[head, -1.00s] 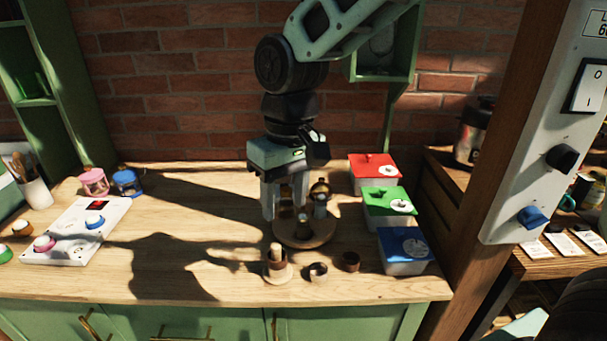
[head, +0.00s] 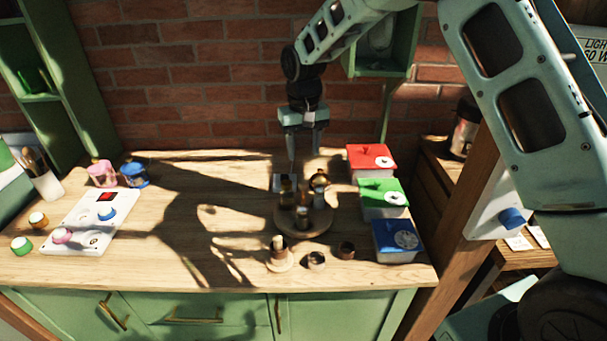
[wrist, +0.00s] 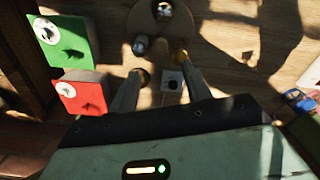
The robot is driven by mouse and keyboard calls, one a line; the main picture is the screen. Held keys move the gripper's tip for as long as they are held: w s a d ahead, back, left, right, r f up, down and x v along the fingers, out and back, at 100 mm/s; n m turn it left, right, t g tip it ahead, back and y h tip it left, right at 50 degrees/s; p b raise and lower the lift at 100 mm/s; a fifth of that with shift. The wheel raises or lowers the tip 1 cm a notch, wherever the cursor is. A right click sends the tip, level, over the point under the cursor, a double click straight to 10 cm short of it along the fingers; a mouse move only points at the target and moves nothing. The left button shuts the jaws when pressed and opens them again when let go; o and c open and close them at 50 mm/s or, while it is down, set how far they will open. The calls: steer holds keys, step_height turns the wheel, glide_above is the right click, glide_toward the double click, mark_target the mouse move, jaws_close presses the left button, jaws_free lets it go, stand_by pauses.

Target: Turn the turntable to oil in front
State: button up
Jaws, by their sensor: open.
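The round wooden turntable (head: 318,230) stands on the wooden counter in the head view. Several small bottles or jars stand on it, including an amber one (head: 320,181) at the back right. I cannot tell which of them is the oil. Part of the turntable (wrist: 150,22) shows at the top of the wrist view. My gripper (head: 304,155) is open and empty, pointing down, above and behind the turntable and apart from it. Its two fingers (wrist: 161,68) also show in the wrist view. A small dark and white card (head: 284,183) lies behind the turntable.
Red (head: 370,160), green (head: 383,198) and blue (head: 397,240) lidded boxes line the right. Small brown cups (head: 316,260) stand in front of the turntable. A white panel with knobs (head: 88,225) lies left. A brick wall rises behind; the counter's middle left is clear.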

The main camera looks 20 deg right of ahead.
mark_target(303, 182)
step_height(303, 182, down, 10)
steer(key=shift+r+p, duration=0.1)
steer(key=shift+p, duration=1.15)
jaws_close()
